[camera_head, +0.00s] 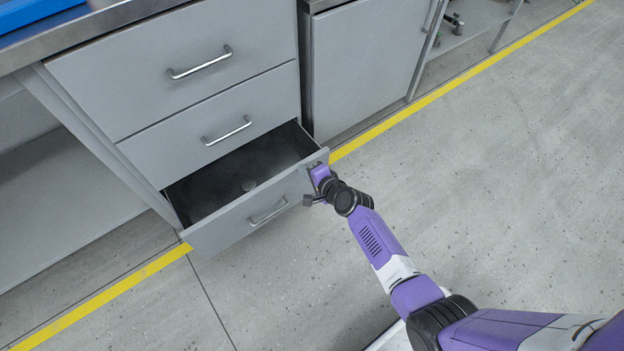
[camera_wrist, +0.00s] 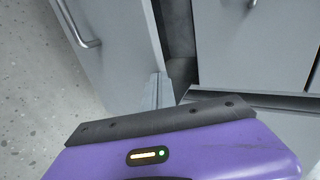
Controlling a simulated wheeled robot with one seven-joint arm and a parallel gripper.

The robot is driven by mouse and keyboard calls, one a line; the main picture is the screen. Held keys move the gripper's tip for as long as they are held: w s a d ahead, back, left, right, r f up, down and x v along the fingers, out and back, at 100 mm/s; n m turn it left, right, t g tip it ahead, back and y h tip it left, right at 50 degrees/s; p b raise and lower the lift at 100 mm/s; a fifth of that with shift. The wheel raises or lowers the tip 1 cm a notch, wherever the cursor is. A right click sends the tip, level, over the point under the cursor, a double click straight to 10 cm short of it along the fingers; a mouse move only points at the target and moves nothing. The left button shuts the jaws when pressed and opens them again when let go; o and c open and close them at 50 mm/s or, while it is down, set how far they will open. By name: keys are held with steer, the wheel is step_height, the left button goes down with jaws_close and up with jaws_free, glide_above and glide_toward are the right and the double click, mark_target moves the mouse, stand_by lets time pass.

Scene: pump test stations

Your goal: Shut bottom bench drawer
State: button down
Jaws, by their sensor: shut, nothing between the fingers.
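The bottom bench drawer (camera_head: 225,222) is pulled out in the head view, below two shut drawers.
The middle drawer (camera_head: 215,115) and top drawer (camera_head: 185,60) are shut. A grey cabinet (camera_head: 365,60) stands to the right of the bench. A yellow floor line (camera_head: 430,97) runs along the bench front. The speckled floor (camera_head: 500,190) in front is clear.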

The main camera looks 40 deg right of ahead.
steer(key=w+b, duration=0.3)
steer(key=w, duration=1)
steer(key=shift+w+b, duration=0.25)
steer(key=shift+b, duration=0.15)
steer(key=shift+s, duration=0.15)
steer(key=s+f+p+v, duration=0.1)
steer(key=p+v, duration=0.6)
steer(key=v, duration=0.6)
steer(key=shift+f, duration=0.3)
